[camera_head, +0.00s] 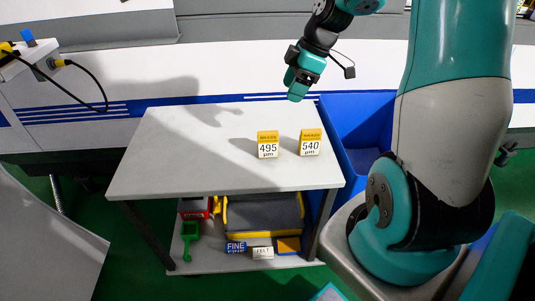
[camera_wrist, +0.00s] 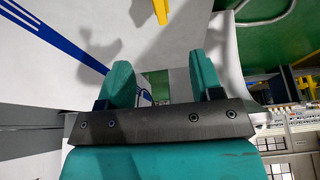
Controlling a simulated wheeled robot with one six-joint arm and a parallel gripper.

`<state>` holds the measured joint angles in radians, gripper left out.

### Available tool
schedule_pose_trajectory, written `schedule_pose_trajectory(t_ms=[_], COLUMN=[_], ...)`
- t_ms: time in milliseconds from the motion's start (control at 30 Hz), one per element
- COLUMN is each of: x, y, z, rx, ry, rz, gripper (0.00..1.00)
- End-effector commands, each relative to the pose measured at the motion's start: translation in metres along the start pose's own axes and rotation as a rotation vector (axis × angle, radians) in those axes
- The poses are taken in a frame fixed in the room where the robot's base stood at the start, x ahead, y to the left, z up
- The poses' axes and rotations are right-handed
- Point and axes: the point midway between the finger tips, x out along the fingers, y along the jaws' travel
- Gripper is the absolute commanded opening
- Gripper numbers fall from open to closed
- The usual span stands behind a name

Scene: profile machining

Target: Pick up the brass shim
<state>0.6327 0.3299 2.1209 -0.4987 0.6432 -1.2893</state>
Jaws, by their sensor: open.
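Two small upright blocks with yellow tops and white fronts stand on the grey table top (camera_head: 170,150). The left block (camera_head: 268,144) reads 495 and the right block (camera_head: 310,142) reads 540. The small print on their yellow parts is too blurred to read, so I cannot tell which is the brass shim. My gripper (camera_head: 298,88) hangs above and behind the blocks, apart from both. In the wrist view its two teal fingers (camera_wrist: 162,78) are spread with nothing between them. A yellow piece (camera_wrist: 160,11) shows at the top edge there, its identity unclear.
A lower shelf holds a red box (camera_head: 195,207), a green item (camera_head: 190,237), a dark yellow-edged tray (camera_head: 262,213) and blocks marked FINE (camera_head: 236,247) and FELT (camera_head: 262,253). A blue bin (camera_head: 350,120) stands right of the table. The table's left half is clear.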

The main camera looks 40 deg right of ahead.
Motion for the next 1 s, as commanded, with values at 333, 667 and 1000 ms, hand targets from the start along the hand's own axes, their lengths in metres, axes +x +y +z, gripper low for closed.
schedule_pose_trajectory(t_ms=[333, 667, 1000], x=[0.075, 0.118, 0.162], y=[-0.001, 0.0, -0.001], z=[0.0, -0.001, -0.004], rx=[-0.009, -0.008, -0.008], ry=[0.0, -0.001, -0.001], rz=[-0.006, -0.002, -0.003], gripper=[0.6, 0.6, 0.6])
